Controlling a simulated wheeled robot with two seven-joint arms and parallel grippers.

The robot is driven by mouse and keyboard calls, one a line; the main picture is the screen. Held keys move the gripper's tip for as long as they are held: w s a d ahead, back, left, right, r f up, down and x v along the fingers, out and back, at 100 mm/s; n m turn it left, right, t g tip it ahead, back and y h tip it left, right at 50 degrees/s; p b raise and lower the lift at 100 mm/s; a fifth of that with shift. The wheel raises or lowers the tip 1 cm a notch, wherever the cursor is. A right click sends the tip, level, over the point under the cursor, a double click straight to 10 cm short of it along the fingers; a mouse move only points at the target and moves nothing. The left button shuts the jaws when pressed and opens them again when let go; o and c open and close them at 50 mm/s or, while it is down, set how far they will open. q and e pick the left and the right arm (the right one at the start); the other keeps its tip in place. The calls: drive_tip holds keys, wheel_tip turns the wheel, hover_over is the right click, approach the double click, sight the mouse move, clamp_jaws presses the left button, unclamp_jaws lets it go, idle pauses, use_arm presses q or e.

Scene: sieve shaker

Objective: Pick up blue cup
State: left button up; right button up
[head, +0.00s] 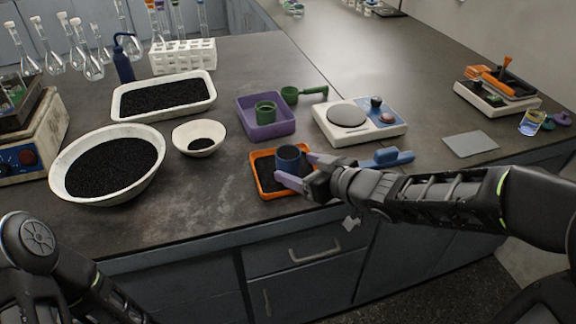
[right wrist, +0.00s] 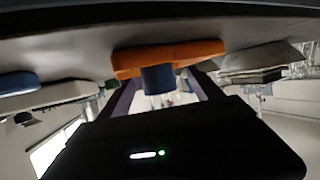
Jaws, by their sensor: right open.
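The blue cup (head: 288,157) stands upright in the orange tray (head: 259,184), which holds dark granules. My right gripper (head: 296,169) is open, with its purple fingers on either side of the cup. I cannot tell whether they touch it. In the right wrist view, which looks upside down, the blue cup (right wrist: 157,79) shows between the finger lines of my right gripper (right wrist: 165,88), against the orange tray (right wrist: 165,53). Only part of my left arm shows at the lower left of the head view; its gripper is out of view.
A purple tray (head: 247,122) with a green cup (head: 265,109) stands behind the orange tray. A small white bowl (head: 198,143) and a large bowl (head: 151,184) are left. The front counter is clear.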

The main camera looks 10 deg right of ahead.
sight(296, 165)
drive_tip(key=b+x, duration=0.2)
drive_tip(key=x, duration=0.3)
drive_tip(key=shift+w+d, duration=0.15)
drive_tip(key=shift+w, duration=0.1)
drive_tip(key=shift+r, duration=0.1)
drive_tip(key=shift+c, duration=0.2)
drive_tip(key=c, duration=1.5)
